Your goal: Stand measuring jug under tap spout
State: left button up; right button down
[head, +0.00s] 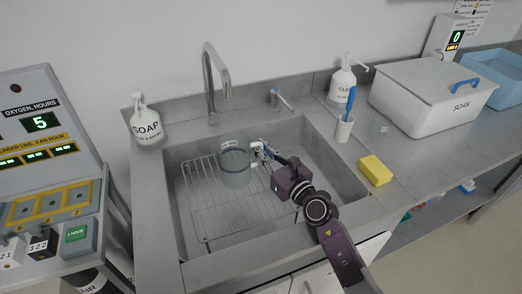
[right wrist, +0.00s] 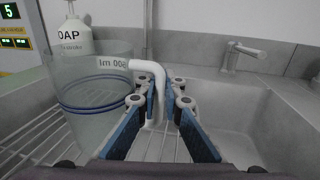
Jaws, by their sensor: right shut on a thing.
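The clear measuring jug (head: 235,174) has a dark blue band and a white handle. It is upright over the wire rack inside the sink, and I cannot tell if its base touches the rack. The tap spout (head: 227,92) curves over the back of the sink; in the head view the jug appears below its end and slightly right. My right gripper (head: 262,154) is shut on the jug's handle. In the right wrist view the handle (right wrist: 156,72) comes down between the blue finger pads, with the jug (right wrist: 92,100) to the left. My left gripper is not in view.
The wire rack (head: 207,205) covers the sink's left part. A soap bottle (head: 146,126) stands left of the sink. The tap lever (head: 282,99), a brush cup (head: 344,130), a yellow sponge (head: 376,170) and the soak box (head: 425,100) are to the right.

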jog(key=c, duration=2.1)
grip_release()
jog(key=shift+r, duration=0.15)
jog(key=v, duration=1)
jog(key=shift+s+d, duration=0.15)
jog(key=shift+s, duration=0.15)
jog(key=shift+s+d, duration=0.3)
jog(key=shift+s, duration=0.3)
